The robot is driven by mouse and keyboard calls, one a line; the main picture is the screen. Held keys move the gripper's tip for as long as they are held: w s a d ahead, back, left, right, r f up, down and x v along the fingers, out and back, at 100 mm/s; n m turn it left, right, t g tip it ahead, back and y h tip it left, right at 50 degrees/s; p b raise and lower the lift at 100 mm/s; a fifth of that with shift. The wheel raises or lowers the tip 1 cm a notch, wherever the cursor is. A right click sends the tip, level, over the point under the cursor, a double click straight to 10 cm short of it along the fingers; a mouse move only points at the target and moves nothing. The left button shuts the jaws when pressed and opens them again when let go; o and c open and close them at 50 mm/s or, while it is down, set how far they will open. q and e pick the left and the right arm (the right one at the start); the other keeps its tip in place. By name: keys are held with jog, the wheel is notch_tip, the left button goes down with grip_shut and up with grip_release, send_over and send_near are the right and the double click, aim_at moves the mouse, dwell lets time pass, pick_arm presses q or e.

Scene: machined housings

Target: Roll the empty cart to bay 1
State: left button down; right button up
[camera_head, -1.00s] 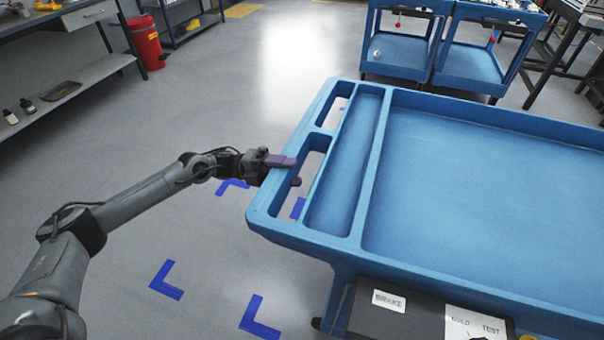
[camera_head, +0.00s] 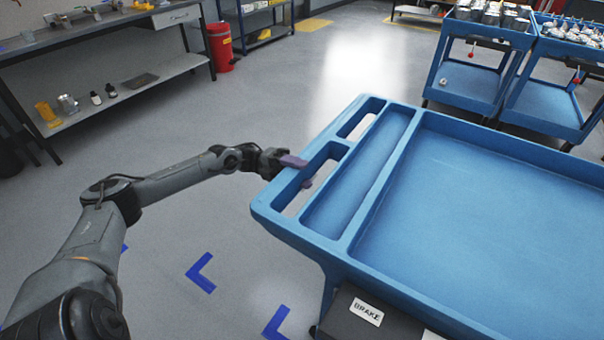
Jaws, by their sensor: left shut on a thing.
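The empty blue cart (camera_head: 470,180) fills the right side of the head view, its top tray bare. Its near left end has a handle rail with two cut-out slots. My left gripper (camera_head: 298,172) is shut on the handle rail (camera_head: 285,185), with one purple finger above it and the other showing in the slot. A dark box with a BRAKE label (camera_head: 368,312) sits under the tray's front edge. Blue corner marks (camera_head: 201,271) lie on the floor left of the cart. I cannot tell which bay they belong to. My right gripper is out of view.
Two loaded blue carts (camera_head: 474,87) stand side by side at the back right. A workbench (camera_head: 110,85) with bottles on its lower shelf runs along the upper left. A red bin (camera_head: 219,48) stands beside it. The grey floor between is clear.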

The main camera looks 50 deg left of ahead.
pick_arm(q)
jog(key=shift+c, duration=2.4)
grip_release()
jog(key=v, duration=1)
jog(key=shift+a, duration=0.35)
